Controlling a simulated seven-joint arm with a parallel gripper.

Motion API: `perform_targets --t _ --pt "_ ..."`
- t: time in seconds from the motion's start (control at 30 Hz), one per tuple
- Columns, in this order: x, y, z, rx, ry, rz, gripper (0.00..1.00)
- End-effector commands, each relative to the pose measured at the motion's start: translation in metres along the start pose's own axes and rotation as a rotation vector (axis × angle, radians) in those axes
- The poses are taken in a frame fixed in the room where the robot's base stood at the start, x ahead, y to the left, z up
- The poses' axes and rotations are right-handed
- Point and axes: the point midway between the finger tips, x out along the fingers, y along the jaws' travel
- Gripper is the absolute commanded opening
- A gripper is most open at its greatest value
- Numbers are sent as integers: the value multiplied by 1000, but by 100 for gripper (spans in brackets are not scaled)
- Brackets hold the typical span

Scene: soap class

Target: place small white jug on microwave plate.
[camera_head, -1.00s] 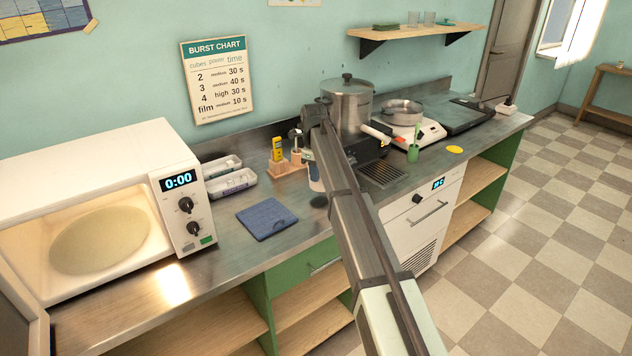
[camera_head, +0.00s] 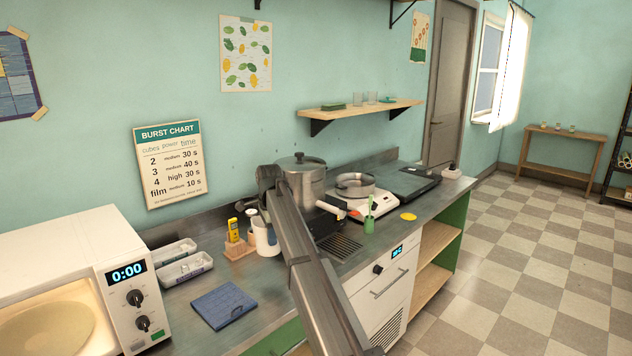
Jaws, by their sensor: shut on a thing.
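The small white jug (camera_head: 265,238) shows beside my arm, above the counter near the small wooden rack, partly hidden by the arm. My gripper (camera_head: 254,213) is at its upper part and is shut on it; the fingertips are small and mostly hidden. Whether the jug's base touches the counter is hard to tell. The pale round microwave plate (camera_head: 45,332) lies inside the lit microwave (camera_head: 65,248) at the lower left, cut off by the picture edge. My gripper and the jug are well to the right of it.
A blue folded cloth (camera_head: 224,305) and two grey trays (camera_head: 186,268) lie between microwave and jug. The wooden rack (camera_head: 240,248) holds a yellow item.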

Motion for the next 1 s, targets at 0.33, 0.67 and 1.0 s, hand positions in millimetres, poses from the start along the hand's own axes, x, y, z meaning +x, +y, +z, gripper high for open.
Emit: perform_targets --t 0.33,0.67,1.0 --pt "3 15 4 -502 -31 1 0" --pt "14 54 11 -974 -59 0 0" --pt "34 111 4 -1323 -80 0 0"
